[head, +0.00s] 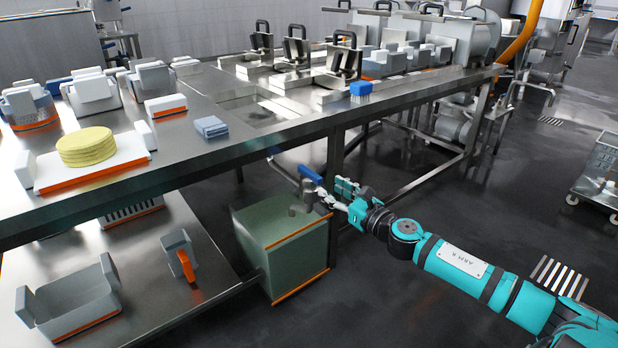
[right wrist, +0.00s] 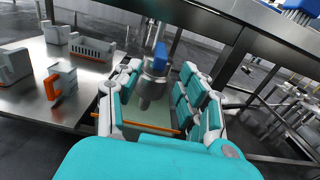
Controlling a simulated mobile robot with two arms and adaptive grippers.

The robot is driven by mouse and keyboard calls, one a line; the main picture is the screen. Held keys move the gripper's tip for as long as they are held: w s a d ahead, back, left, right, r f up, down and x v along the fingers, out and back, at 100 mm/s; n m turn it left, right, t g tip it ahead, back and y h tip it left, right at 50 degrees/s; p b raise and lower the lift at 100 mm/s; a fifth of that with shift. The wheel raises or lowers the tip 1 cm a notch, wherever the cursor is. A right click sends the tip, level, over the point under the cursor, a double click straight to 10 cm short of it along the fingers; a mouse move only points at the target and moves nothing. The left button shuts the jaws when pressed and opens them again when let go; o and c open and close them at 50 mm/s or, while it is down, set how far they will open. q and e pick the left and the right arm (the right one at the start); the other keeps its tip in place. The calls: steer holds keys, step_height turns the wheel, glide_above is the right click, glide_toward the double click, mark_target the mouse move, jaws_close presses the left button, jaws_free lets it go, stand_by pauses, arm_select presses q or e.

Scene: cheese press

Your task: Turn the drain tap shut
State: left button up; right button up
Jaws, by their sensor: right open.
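The drain tap (head: 303,196) hangs below the edge of the steel table, with a grey metal body and a blue lever (head: 311,174). The tap's spout points down over a green bin. In the right wrist view the tap body (right wrist: 153,84) and its blue lever (right wrist: 160,54) lie between the fingers. My right gripper (head: 338,186) is open, its teal fingers on either side of the tap. In the right wrist view the gripper (right wrist: 162,76) shows gaps beside the tap; contact cannot be told. My left gripper is not in view.
The green bin (head: 292,261) with orange trim stands under the tap. A table leg (head: 334,165) is close behind the gripper. The steel table (head: 215,170) carries moulds, a yellow cheese (head: 86,147) and a blue brush (head: 361,89). The floor to the right is mostly clear.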

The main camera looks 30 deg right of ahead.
mark_target(310, 171)
steer(key=w, duration=0.6)
steer(key=w+b, duration=0.1)
steer(key=w, duration=0.3)
steer(key=shift+a, duration=0.35)
jaws_close()
